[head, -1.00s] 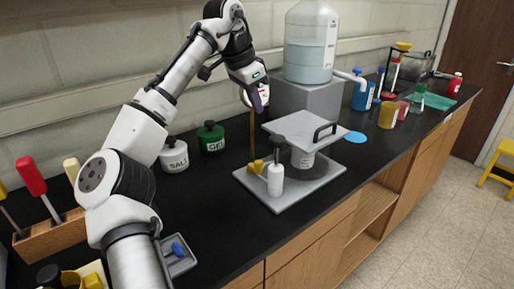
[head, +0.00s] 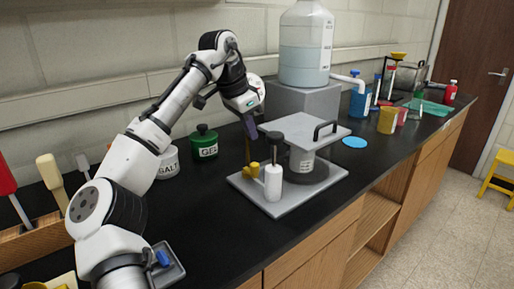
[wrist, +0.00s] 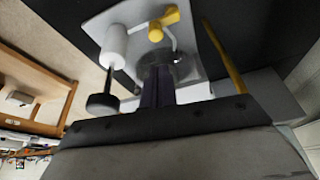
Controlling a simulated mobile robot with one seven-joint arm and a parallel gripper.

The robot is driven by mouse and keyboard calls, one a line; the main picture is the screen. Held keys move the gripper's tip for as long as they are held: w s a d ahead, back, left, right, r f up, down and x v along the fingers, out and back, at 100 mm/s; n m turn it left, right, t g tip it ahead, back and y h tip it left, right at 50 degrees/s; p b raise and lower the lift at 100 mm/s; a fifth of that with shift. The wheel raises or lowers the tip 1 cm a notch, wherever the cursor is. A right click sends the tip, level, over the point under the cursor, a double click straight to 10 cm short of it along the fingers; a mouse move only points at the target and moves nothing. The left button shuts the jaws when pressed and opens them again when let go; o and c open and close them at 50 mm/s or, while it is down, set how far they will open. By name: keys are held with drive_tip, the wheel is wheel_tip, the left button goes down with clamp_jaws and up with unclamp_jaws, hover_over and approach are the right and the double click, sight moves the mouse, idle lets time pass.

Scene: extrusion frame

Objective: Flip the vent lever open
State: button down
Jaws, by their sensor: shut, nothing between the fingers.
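A grey press-like device (head: 242,184) stands on the black bench, with a raised top plate carrying a black handle. On its near left side is a small yellow fitting (head: 252,169), which also shows in the wrist view (wrist: 165,22). A thin upright yellow rod (head: 247,153) stands behind it; it also shows in the wrist view (wrist: 222,55). I cannot tell for sure which yellow part is the vent lever. My gripper (head: 252,133) is shut and empty, its dark purple fingers pointing down beside the rod's top. In the wrist view the fingertips (wrist: 158,75) overlap the device; contact cannot be told.
A white cylinder with a black knob (head: 273,182) stands on the device's front. A grey block (head: 300,103) with a large bottle is behind. A green GEL jar (head: 204,144) and a white SALT jar (head: 166,162) stand left. The bench front is clear.

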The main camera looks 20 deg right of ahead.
sight(251, 168)
drive_tip(key=p+x, duration=0.1)
drive_tip(key=x, duration=0.8)
drive_tip(key=shift+f, duration=0.25)
drive_tip(key=shift+r+m+p, duration=0.2)
drive_tip(key=shift+m+p, duration=0.1)
drive_tip(key=shift+p, duration=0.2)
